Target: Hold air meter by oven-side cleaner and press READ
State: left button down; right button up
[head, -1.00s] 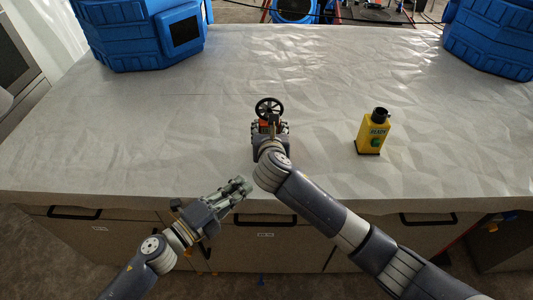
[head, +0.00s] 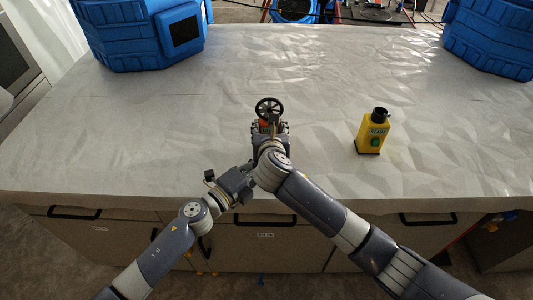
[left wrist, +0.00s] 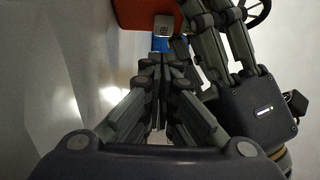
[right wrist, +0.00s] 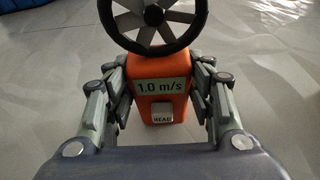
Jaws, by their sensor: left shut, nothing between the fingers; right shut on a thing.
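The air meter is an orange box (right wrist: 157,78) with a black fan wheel (head: 269,108) on top; its display reads 1.0 m/s. My right gripper (head: 270,130) is shut on it and holds it upright over the table. The grey READ button (right wrist: 161,116) faces my side. My left gripper (left wrist: 158,65) is shut and empty, its tips just short of the button, which shows in the left wrist view (left wrist: 162,27). In the head view my right wrist hides those tips. A blue cleaner (head: 137,35) stands at the far left, near the oven (head: 15,60).
A yellow device (head: 372,132) labelled READY, with a green button, stands right of the meter. Another blue unit (head: 490,40) stands at the far right.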

pick_arm(q)
jog(key=shift+w+a, duration=0.1)
jog(key=shift+w, duration=1.15)
jog(key=shift+w, duration=0.6)
jog(key=shift+w+a, duration=0.1)
jog(key=shift+w, duration=0.35)
pick_arm(e)
jog(key=shift+a, duration=0.1)
pick_arm(q)
jog(key=shift+a, duration=0.1)
pick_arm(e)
jog(key=shift+s, duration=0.1)
jog(key=shift+a, duration=0.1)
